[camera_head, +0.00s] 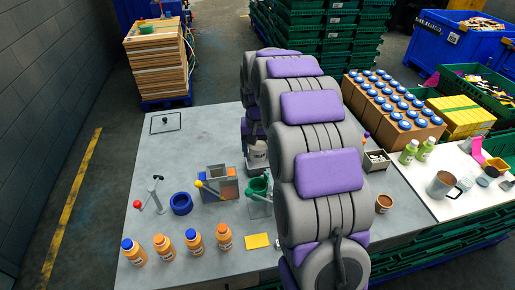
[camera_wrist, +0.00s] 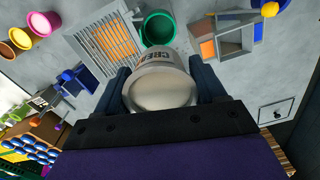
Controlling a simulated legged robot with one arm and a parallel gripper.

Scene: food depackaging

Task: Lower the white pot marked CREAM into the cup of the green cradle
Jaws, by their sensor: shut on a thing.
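The white pot marked CREAM (camera_wrist: 160,86) is between the two fingers of my gripper (camera_wrist: 162,76), which is shut on it. The pot (camera_head: 258,158) also shows in the head view, below my gripper (camera_head: 256,142), partly hidden by my arm. The green cradle (camera_head: 258,190) stands on the grey table, nearer the front than the pot. Its round green cup (camera_wrist: 157,28) shows in the wrist view just beyond the pot's top edge, and the pot overlaps its near rim. The cup looks empty. The pot's height above the table is hard to tell.
A divided box (camera_head: 219,184) with a yellow-knobbed lever stands left of the cradle. A blue ring (camera_head: 181,204) and a red-knobbed stand (camera_head: 150,194) lie further left. Several orange bottles (camera_head: 194,240) line the front. A slatted tray (camera_wrist: 104,42) sits beside the cup.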

